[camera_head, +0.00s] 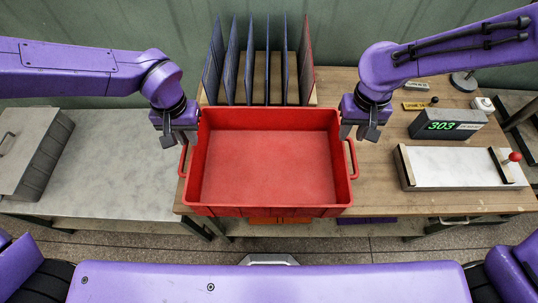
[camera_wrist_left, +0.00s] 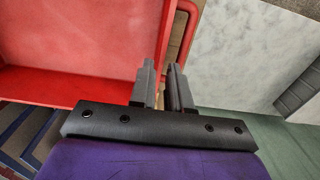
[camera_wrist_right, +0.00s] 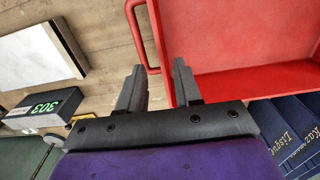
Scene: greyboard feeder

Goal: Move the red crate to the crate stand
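The red crate (camera_head: 270,210) is an empty, open box with a handle on each side. It rests on the wooden table, in the middle of the head view. My left gripper (camera_head: 175,137) is at its left side, by the far end of the left handle (camera_head: 183,161). Its fingers (camera_wrist_left: 161,75) stand slightly apart in the left wrist view, close to the crate wall and handle. My right gripper (camera_head: 360,132) is by the far end of the right handle (camera_head: 353,159). Its fingers (camera_wrist_right: 158,75) are apart with the handle just beyond them. A grey-topped stand (camera_head: 120,165) is at the left.
A rack of several dark boards and one red board (camera_head: 306,60) stands right behind the crate. A grey box (camera_head: 40,150) sits on the left stand. A scale reading 303 (camera_head: 445,124) and a white-topped fixture (camera_head: 450,168) are at the right. The grey stand's middle is clear.

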